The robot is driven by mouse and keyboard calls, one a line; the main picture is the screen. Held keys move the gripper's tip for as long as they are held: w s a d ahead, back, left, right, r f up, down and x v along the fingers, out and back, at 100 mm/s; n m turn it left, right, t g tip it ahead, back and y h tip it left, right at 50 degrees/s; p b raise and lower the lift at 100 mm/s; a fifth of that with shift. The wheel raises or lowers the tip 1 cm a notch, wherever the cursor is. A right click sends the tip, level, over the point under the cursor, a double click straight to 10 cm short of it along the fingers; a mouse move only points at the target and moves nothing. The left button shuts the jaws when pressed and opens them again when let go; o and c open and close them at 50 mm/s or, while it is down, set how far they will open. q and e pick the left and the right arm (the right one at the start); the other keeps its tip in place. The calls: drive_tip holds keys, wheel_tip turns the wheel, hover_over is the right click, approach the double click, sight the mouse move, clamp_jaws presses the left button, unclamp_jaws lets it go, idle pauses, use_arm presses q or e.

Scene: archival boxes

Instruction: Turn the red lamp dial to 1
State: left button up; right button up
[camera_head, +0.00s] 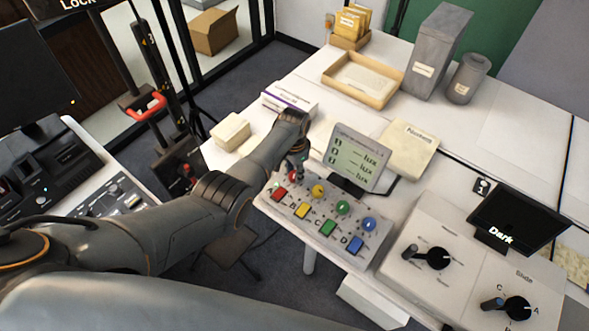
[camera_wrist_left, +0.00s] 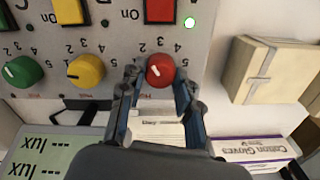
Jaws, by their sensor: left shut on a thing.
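The red lamp dial (camera_wrist_left: 160,70) is on the grey control panel (camera_wrist_left: 120,40), which appears upside down in the left wrist view. A pale mark shows on the dial's face, but I cannot tell which number it is set to. My left gripper (camera_wrist_left: 158,78) is shut on the red dial, with one finger on each side of it. In the head view my left gripper (camera_head: 297,163) is at the panel's back left and mostly hides the dial. The red button (camera_head: 280,195) is in front of it, with a lit green light beside it. My right gripper is out of view.
Yellow (camera_head: 318,191), green (camera_head: 342,207) and blue (camera_head: 369,224) dials stand in a row to the right. A lux display (camera_head: 356,158) stands behind the panel. A cream box (camera_head: 231,131) and a white glove box (camera_head: 290,97) lie nearby.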

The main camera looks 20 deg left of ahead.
sight(294, 174)
use_arm(q)
drive_tip(key=n, duration=0.5)
drive_tip(key=shift+n+p, duration=0.3)
drive_tip(key=shift+p, duration=0.1)
drive_tip(key=n, duration=0.4)
drive_tip(key=shift+n, duration=0.3)
drive_tip(key=o, duration=1.2)
drive_tip(key=shift+c, duration=0.2)
drive_tip(key=shift+r, duration=0.1)
drive_tip(key=shift+r, duration=0.25)
wheel_tip(294, 174, up, 11)
drive_tip(key=shift+r, duration=0.15)
